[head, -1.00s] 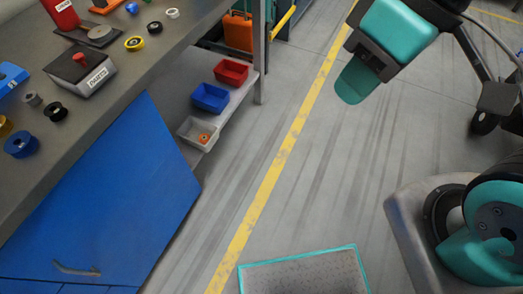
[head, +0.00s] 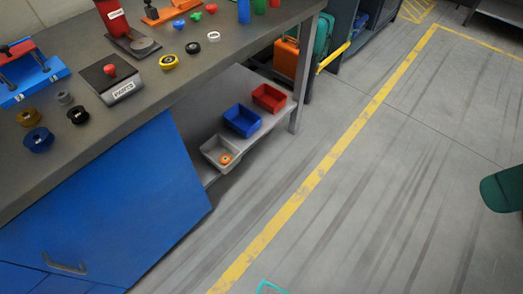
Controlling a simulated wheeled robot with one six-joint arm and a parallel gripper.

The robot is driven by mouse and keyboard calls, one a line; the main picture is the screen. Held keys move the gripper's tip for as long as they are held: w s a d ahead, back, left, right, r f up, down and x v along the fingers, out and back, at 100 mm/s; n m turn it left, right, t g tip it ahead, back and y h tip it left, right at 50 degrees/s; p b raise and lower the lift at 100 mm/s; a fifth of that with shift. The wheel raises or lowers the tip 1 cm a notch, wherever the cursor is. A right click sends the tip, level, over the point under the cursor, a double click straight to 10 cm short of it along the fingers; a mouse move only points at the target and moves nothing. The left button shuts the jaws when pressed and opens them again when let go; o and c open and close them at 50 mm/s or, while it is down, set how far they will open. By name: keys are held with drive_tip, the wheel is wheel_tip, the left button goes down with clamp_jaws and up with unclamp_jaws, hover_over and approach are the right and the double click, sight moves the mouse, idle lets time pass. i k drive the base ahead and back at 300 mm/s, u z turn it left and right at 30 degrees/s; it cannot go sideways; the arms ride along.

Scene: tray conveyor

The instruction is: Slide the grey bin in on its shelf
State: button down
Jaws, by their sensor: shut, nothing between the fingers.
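The grey bin (head: 211,160) is a small open box on the low shelf (head: 278,121) under the workbench, with an orange ring (head: 225,159) inside. It stands nearest of a row of bins. Its front reaches the shelf's front edge, further out than the blue bin (head: 242,122) and the red bin (head: 269,98) behind it. My gripper (head: 503,190) shows only as a teal tip at the right edge, over the floor, shut and empty. It is far to the right of the grey bin; the rest of it is outside the picture.
The workbench (head: 190,95) with a blue cabinet (head: 105,205) stands at left, with spools and tools on top. A bench leg (head: 299,104) stands beyond the red bin. An orange case (head: 287,58) is further back. The floor around the yellow line (head: 310,184) is clear.

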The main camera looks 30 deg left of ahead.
sight(217, 145)
drive_tip(key=u, duration=0.2)
drive_tip(key=i, duration=1.1)
drive_tip(key=u, duration=0.65)
